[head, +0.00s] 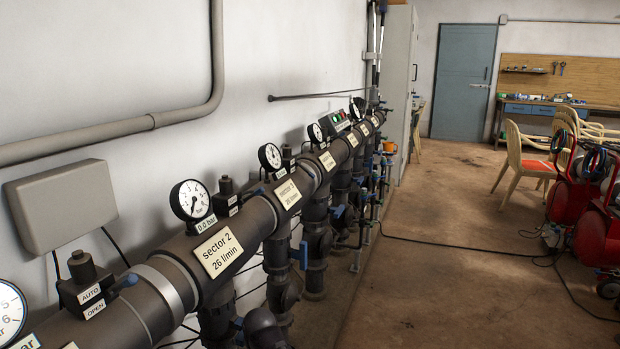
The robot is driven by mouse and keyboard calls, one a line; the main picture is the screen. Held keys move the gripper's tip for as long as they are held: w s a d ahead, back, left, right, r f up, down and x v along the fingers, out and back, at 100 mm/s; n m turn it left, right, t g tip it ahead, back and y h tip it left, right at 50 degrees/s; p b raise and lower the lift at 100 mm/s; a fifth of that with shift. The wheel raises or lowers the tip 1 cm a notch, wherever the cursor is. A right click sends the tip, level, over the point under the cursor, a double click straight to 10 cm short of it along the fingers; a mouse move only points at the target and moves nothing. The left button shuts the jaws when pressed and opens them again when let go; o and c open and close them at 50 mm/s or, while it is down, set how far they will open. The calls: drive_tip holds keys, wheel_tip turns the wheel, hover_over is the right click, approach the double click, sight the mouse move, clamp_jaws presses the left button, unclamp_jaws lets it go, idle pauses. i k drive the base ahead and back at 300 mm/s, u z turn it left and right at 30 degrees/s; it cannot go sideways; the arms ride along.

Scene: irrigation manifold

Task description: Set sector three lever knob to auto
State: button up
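A dark manifold pipe (255,222) runs along the left wall, away from me. A near plate on it reads "sector 2, 26 l/min" (219,252). The plate behind it (288,193) seems to read sector 3, but is small. A near black valve head (82,278) has AUTO and OPEN labels and a blue lever knob (127,281). A similar valve head (228,192) stands between the first two full gauges, with small labels and a bit of blue beside it; its lever setting is too small to tell. My gripper is not in view.
Pressure gauges (190,200) rise above the pipe, and blue-handled valves (303,255) hang below it. The concrete floor (440,260) right of the manifold is mostly clear, with a black cable (450,248) across it. Red machines (595,230) and chairs (525,160) stand at the right.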

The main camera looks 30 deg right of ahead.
sight(307, 171)
drive_tip(key=u, duration=0.15)
drive_tip(key=k, duration=1)
drive_tip(key=z, duration=0.6)
drive_tip(key=i, duration=1.4)
drive_tip(key=z, duration=0.05)
